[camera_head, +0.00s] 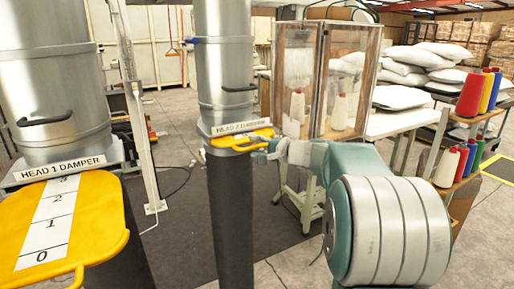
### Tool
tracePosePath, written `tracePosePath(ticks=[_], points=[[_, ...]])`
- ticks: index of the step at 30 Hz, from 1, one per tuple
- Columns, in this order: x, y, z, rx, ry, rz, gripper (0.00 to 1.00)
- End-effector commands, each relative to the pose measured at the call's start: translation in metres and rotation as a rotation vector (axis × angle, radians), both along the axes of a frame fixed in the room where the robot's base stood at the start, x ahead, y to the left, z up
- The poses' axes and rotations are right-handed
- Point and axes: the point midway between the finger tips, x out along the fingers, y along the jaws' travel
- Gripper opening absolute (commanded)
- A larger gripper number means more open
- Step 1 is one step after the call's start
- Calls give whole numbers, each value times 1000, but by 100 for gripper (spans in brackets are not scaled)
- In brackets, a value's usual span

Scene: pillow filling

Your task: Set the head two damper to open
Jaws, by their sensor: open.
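The head 2 damper stands mid-picture, a grey metal duct (224,80) over a dark column, with a "HEAD 2 DAMPER" label (243,127). Its yellow slide plate (232,142) shows below the label and sticks out slightly toward the front right. My gripper (264,146) is at the right end of this yellow plate, with the arm coming in from the right. It looks open and very close to the plate's edge. The fingertips are small here, and I cannot tell whether they touch the plate or sit around it.
The head 1 damper's yellow plate (95,222), marked with numbers, juts out at the left front below its own duct (50,75). A clear-sided cabinet (322,80) stands behind my gripper. Thread cones (470,95) on a wooden rack stand at the right. Grey floor shows between.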

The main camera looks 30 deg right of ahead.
Motion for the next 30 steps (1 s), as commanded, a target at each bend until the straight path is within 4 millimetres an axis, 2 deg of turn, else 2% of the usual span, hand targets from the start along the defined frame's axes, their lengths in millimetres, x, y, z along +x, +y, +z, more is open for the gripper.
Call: tracePosePath(ticks=[3, 4, 5, 6, 7, 16, 20, 23, 30], points=[[0, -1, 0, 1, 0, 0, 51], [0, -1, 0, 1, 0, 0, 42], [0, -1, 0, 1, 0, 0, 29], [0, -1, 0, 1, 0, 0, 11], [0, -1, 0, 1, 0, 0, 0], [-3, -2, -1, 1, 3, -2, 0], [-16, -3, -1, 1, 3, -4, 0], [-34, -4, -1, 1, 4, -6, 0], [-97, -7, -2, 2, 5, -9, 0]])
